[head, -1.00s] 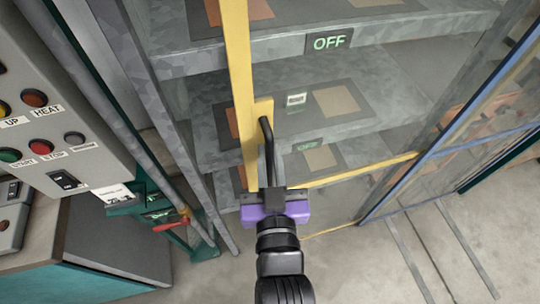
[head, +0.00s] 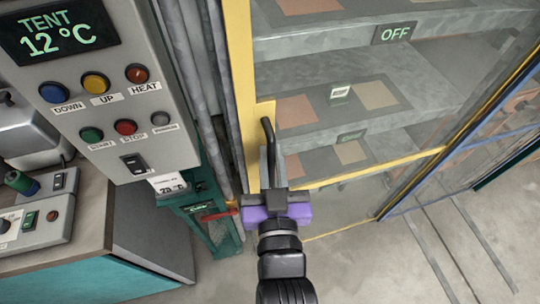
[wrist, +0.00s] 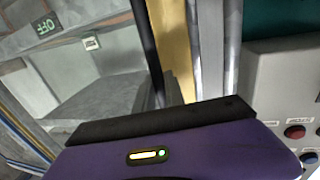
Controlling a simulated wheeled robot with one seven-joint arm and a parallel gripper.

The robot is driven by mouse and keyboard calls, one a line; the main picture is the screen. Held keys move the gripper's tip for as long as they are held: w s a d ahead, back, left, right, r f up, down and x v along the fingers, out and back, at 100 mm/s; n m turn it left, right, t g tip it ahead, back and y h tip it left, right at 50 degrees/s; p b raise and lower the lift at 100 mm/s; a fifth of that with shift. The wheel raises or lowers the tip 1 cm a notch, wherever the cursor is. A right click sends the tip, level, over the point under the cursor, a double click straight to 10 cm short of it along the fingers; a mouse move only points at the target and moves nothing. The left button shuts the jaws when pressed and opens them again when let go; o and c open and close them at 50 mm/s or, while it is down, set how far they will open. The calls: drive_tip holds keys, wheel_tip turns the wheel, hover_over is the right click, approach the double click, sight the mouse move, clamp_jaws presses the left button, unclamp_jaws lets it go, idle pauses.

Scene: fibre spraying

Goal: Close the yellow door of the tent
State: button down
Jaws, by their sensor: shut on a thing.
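The yellow door (head: 240,70) of the tent is a yellow-framed clear panel. In the head view its left upright stands close beside the grey tent post (head: 208,75), and its bottom rail (head: 375,168) runs to the right. A black bar handle (head: 267,150) sits on the upright. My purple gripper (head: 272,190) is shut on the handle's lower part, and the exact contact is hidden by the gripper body. In the wrist view the handle (wrist: 150,50) rises from behind the gripper, with the yellow upright (wrist: 172,45) next to the grey post.
A control panel (head: 105,100) reading TENT 12 °C stands at the left, above a bench (head: 130,235). A red-handled green fitting (head: 215,214) is close left of my gripper. Grey shelves (head: 310,65) show through the door. A blue-framed panel (head: 410,205) is at right; floor rails run below.

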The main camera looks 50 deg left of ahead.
drive_tip(key=c, duration=1.5)
unclamp_jaws()
drive_tip(key=shift+s+a, duration=0.15)
drive_tip(key=shift+s, duration=0.25)
drive_tip(key=shift+o, duration=0.5)
drive_tip(key=shift+w, duration=0.1)
drive_tip(key=b+v, duration=0.2)
drive_tip(key=v, duration=0.6)
drive_tip(key=shift+w, duration=0.1)
